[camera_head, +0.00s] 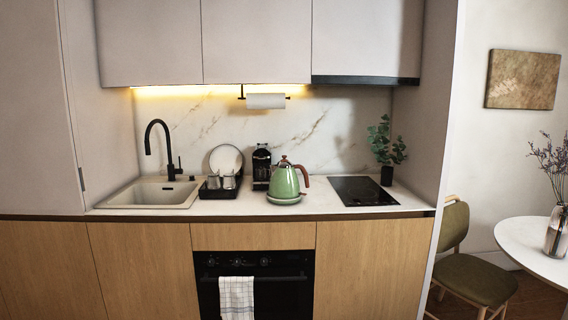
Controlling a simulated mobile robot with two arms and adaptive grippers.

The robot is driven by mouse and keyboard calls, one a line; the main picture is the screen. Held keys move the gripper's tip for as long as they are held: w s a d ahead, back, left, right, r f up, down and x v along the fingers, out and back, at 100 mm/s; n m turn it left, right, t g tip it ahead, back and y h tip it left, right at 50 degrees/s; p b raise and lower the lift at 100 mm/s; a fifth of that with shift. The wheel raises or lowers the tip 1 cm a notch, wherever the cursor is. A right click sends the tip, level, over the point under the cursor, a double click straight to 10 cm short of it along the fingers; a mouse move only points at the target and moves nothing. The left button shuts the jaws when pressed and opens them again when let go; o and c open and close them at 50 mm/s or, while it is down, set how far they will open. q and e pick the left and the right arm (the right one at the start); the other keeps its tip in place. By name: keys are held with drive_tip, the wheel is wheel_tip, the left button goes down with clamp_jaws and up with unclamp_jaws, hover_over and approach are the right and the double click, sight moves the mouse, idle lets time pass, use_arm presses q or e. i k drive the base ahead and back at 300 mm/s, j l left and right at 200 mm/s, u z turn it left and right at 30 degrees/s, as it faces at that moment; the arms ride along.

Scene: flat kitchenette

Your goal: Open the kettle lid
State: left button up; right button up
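The green kettle (284,181) stands upright on its base (284,200) near the front of the counter, between a black coffee machine and the cooktop. Its brown handle (304,174) is on the right and its spout points left. The lid (284,161) on top looks closed, with a small knob. Neither of my grippers shows in the head view.
The counter (230,208) also holds a sink (150,192) with a black faucet (159,150), a dish rack (220,190), the coffee machine (261,166), a black cooktop (362,191) and a potted plant (386,152). Upper cabinets hang above. A chair (470,250) and round table (530,250) stand right.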

sight(284, 162)
drive_tip(key=i+j+u, duration=0.1)
drive_tip(key=i, duration=0.55)
drive_tip(key=i+j+u, duration=0.15)
drive_tip(key=i, duration=0.5)
